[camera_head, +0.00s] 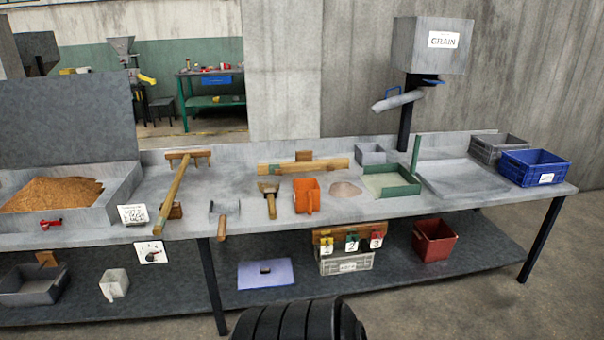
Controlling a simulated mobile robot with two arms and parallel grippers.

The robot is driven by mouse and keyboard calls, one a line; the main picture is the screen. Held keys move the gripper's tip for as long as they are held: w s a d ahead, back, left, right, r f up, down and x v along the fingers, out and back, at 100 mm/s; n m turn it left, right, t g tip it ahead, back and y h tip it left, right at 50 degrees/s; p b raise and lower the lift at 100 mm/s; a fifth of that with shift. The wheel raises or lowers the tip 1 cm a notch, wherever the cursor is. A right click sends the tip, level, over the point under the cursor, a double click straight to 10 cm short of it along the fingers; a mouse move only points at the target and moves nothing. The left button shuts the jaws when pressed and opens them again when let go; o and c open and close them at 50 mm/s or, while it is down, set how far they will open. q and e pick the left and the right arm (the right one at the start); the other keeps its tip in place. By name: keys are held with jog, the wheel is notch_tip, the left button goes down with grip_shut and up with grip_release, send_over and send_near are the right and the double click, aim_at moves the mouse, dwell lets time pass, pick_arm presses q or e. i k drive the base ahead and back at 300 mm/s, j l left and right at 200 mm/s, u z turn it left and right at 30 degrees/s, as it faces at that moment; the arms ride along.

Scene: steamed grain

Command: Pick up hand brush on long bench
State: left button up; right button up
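The long bench (340,215) runs across the view with a grey top. What looks like the hand brush (269,187) lies near the middle of the bench top, with its wide head toward the back and a short wooden handle pointing to the front edge. It lies between a metal scoop (224,207) on its left and an orange scoop (307,194) on its right. Neither of my grippers shows in the head view.
A long-handled wooden tool (172,198) lies left of the scoop. A wooden bar (325,165) lies behind the brush. A green-rimmed tray (391,190) and blue crate (534,168) stand to the right. A grain heap (50,193) fills the left bin.

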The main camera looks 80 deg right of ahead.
aim_at(269, 194)
jog(key=z, duration=3.4)
jog(key=i, duration=0.15)
jog(key=l+u, duration=0.05)
